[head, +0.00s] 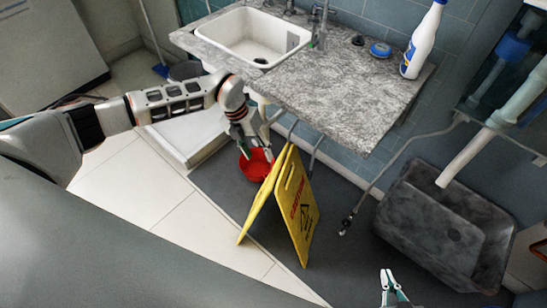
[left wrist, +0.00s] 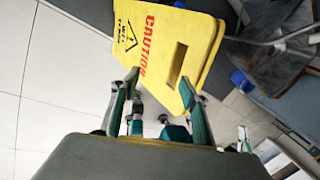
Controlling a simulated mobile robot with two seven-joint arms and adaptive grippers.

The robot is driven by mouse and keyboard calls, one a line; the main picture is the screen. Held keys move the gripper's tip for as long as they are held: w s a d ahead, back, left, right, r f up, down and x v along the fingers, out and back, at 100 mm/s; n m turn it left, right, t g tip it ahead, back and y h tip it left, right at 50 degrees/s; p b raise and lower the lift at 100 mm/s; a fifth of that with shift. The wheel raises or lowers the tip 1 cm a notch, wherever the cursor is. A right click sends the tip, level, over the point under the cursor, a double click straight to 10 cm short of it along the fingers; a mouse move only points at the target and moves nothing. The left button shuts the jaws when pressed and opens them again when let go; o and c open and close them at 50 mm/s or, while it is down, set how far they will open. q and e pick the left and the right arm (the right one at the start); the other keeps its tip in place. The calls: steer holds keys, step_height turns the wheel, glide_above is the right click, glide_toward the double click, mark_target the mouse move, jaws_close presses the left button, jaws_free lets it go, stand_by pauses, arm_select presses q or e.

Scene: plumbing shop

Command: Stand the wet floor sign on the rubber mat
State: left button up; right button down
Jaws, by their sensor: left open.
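The yellow wet floor sign (head: 299,205) stands upright, its two panels spread like a tent. One panel's foot is over the dark rubber mat (head: 345,225); the other panel's foot appears over the pale tiles, just past the mat's edge. My left gripper (head: 258,150) is open close to the sign's top. In the left wrist view, the sign's handle end (left wrist: 180,62) lies ahead of and partly between the spread fingertips (left wrist: 160,88); contact cannot be told. My right gripper (head: 391,278) is low at the front right, apart from the sign, with its fingers spread and empty.
A hose end (head: 346,225) hangs near the sign's right. A dark grey tub (head: 445,225) stands at the right. Tiles (head: 140,190) at the left are clear.

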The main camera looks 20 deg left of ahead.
arm_select(q)
steer(key=a, duration=0.5)
steer(key=shift+s+a, duration=0.1)
steer(key=shift+s, duration=0.05)
stand_by(0.3)
